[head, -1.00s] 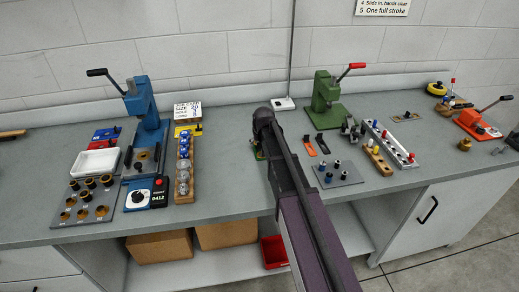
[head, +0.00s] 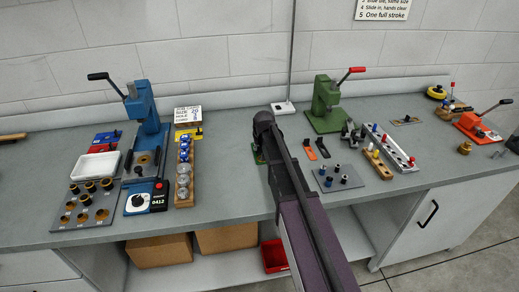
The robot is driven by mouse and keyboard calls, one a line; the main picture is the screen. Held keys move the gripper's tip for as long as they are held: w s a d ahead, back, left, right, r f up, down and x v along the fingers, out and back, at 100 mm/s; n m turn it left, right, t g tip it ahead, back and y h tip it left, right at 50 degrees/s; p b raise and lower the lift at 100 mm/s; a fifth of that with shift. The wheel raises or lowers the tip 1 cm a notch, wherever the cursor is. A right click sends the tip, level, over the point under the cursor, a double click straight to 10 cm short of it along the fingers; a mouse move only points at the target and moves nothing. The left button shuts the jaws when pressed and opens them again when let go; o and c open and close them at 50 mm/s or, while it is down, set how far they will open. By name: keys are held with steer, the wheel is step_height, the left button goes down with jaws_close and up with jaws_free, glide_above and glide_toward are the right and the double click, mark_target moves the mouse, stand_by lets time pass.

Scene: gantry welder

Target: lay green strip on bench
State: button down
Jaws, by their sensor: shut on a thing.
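My gripper (head: 262,152) is at the far end of my arm, low over the middle of the bench (head: 228,170). My arm hides most of it, including its fingertips. A small bit of the green strip (head: 257,156) shows at the left side of my gripper, which is shut on it. I cannot tell whether the strip touches the bench top.
Left of my gripper are a wooden rack (head: 184,195) of round parts and a blue press (head: 148,120). Right of it are orange and black strips (head: 309,148), a grey plate with pegs (head: 337,178) and a green press (head: 325,105). Bare bench lies between rack and gripper.

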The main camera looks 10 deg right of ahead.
steer(key=shift+r, duration=0.15)
step_height(320, 180, up, 4)
steer(key=p, duration=0.3)
steer(key=shift+f+p, duration=0.2)
steer(key=shift+p, duration=0.2)
steer(key=s+d, duration=0.1)
steer(key=s, duration=0.4)
steer(key=s+d, duration=0.1)
steer(key=s, duration=0.4)
steer(key=s+d+r+p, duration=0.1)
steer(key=s+d, duration=0.1)
steer(key=s, duration=0.3)
steer(key=shift+s, duration=0.25)
